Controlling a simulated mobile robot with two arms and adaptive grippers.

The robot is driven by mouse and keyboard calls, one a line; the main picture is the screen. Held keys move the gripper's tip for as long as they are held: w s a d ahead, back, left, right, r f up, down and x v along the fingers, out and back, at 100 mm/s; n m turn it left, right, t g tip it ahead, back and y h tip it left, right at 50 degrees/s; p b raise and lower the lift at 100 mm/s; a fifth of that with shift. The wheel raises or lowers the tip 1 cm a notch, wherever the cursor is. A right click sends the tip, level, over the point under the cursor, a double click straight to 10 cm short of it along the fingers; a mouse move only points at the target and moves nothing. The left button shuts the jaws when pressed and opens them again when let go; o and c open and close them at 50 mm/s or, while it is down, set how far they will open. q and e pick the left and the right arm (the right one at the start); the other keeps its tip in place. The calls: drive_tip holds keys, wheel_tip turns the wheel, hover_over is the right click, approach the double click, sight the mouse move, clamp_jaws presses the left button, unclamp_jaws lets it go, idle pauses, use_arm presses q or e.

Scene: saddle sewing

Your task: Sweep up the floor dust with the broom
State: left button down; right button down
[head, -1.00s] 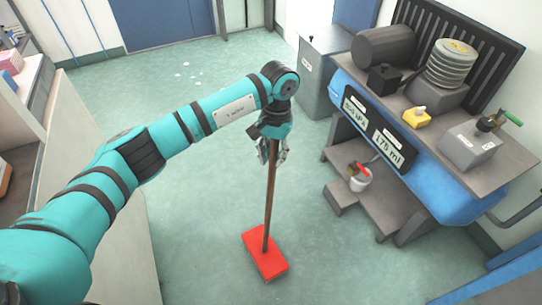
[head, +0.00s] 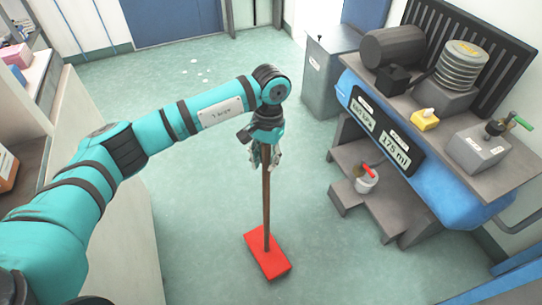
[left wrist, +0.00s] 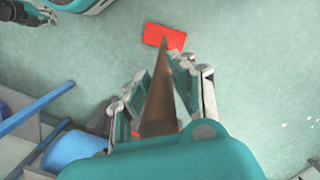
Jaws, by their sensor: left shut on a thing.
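The broom stands nearly upright on the floor, with a brown handle (head: 266,205) and a flat red head (head: 268,258). My left gripper (head: 265,158) is shut around the upper part of the handle. In the left wrist view, the fingers (left wrist: 155,82) lie on both sides of the handle (left wrist: 157,112), with the red head (left wrist: 164,36) beyond. Pale floor dust (head: 202,72) lies in small specks near the back, well apart from the broom head. A dark gripper, apparently my right one (left wrist: 38,12), shows at the left wrist view's upper left corner; its jaws are unclear.
A white counter (head: 95,130) lines the left. The green floor between is open.

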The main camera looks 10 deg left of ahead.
use_arm(q)
drive_tip(key=s+a, duration=0.2)
drive_tip(key=a, duration=0.1)
drive_tip(key=shift+r, duration=0.1)
idle(0.3)
drive_tip(key=shift+w+r, duration=0.1)
